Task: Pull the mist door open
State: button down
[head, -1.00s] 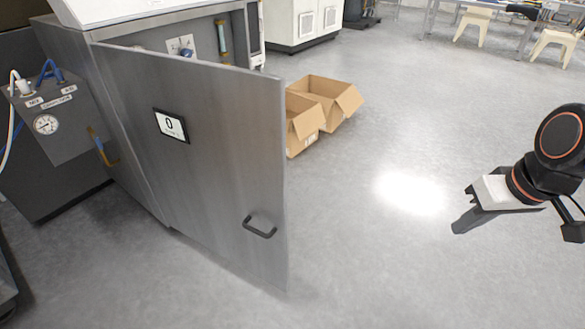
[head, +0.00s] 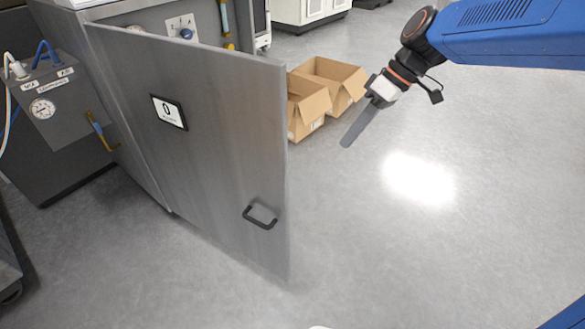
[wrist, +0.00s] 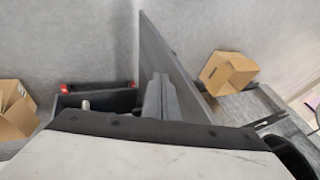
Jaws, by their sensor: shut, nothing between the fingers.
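My gripper (head: 348,141) is to the right of the door's free edge, apart from both door and handle. Its long grey fingers are together and empty, pointing down and left. In the wrist view its fingers (wrist: 158,95) show in the middle; the handle cannot be made out there.
Open cardboard boxes (head: 330,78) stand on the floor behind the door's free edge, close to my gripper. A dark grey unit with a gauge (head: 43,109) stands left of the cabinet. The floor (head: 400,240) in front and to the right is clear.

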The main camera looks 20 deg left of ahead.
jog(key=w+a+n+g, duration=0.1)
jog(key=a+n, duration=0.1)
jog(key=a, duration=0.4)
jog(key=s+a+f, duration=0.6)
jog(key=s+f, duration=0.1)
jog(key=f, duration=0.1)
jog(key=shift+a+f+g, duration=0.3)
jog(key=shift+f, duration=0.05)
jog(key=s+a, duration=0.3)
jog(key=s, duration=0.5)
jog(key=s+a+m+t+y, duration=0.1)
jog(key=s+a, duration=0.2)
jog(key=s, duration=0.5)
jog(key=shift+s, duration=0.25)
jog(key=shift+w, duration=0.1)
